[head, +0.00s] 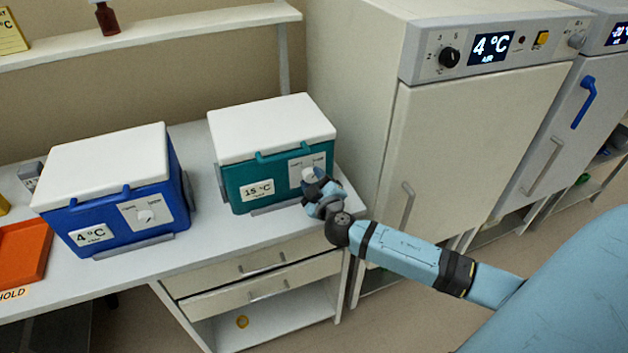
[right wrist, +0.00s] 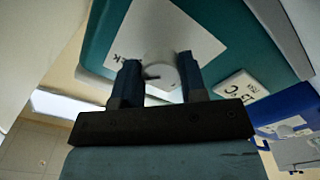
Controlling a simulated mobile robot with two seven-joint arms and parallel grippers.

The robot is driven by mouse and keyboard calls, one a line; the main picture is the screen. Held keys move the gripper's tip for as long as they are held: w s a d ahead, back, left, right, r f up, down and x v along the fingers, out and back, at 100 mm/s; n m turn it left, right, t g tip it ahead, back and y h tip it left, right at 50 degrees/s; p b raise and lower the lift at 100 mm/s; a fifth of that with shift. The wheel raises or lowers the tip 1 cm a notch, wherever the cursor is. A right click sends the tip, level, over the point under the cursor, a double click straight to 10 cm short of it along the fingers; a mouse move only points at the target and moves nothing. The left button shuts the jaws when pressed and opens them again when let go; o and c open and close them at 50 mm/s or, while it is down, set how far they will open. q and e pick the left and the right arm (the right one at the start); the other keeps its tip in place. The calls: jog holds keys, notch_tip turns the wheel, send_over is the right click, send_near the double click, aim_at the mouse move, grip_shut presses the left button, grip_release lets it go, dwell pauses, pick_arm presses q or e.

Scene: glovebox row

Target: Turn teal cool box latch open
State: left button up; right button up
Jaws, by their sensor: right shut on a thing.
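The teal cool box (head: 237,181) with a white lid stands on the bench and carries a 15 °C label. Its latch is a pale round knob (head: 308,174) on a white plate at the right of its front; the knob also shows in the right wrist view (right wrist: 160,72). My right gripper (head: 314,182) is at the knob, and in the right wrist view its two blue fingers (right wrist: 158,80) are on either side of it, shut on it. The gripper partly hides the knob. My left gripper is not in view.
A blue cool box (head: 110,218) labelled 4 °C stands to the left of the teal one. An orange tray (head: 22,252) lies at the far left. A tall cabinet (head: 470,140) with a 4 °C display stands close on the right. A shelf (head: 150,36) runs above the bench.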

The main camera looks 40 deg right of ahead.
jog(key=shift+n, duration=0.5)
jog(key=n, duration=0.5)
jog(key=n+p, duration=0.1)
jog(key=n, duration=0.1)
jog(key=shift+r+n, duration=0.2)
jog(key=shift+n, duration=0.1)
jog(key=n+p, duration=0.2)
jog(key=n, duration=0.3)
jog(key=shift+r, duration=0.15)
jog(key=shift+n+p, duration=0.75)
jog(key=shift+n, duration=1.65)
jog(key=o, duration=0.9)
